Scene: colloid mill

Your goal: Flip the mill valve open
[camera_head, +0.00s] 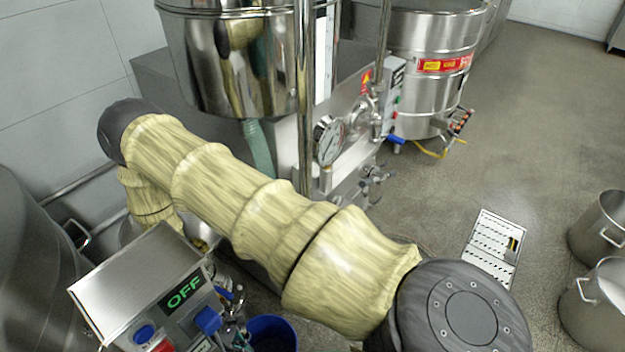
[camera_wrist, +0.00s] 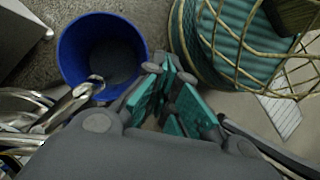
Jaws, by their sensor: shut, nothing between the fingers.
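The mill (camera_head: 150,285) stands at the lower left of the head view, with a control box showing a green "OFF" sign. Metal pipework with what looks like the mill valve (camera_head: 232,318) is partly visible beside the box. In the wrist view, shiny metal fittings (camera_wrist: 65,108) enter from the left, one ending over the rim of a blue bucket. I cannot tell which part is the valve's handle or how it is set. My gripper (camera_wrist: 170,92), with teal finger pads, is shut and empty, to the right of the fittings and apart from them.
The blue bucket (camera_head: 272,333) stands on the floor by the mill; it also shows in the wrist view (camera_wrist: 88,58). A steel tank (camera_head: 240,60) with a pressure gauge (camera_head: 328,140) stands behind my arm. Steel pots (camera_head: 598,228) stand at the right. The floor at upper right is clear.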

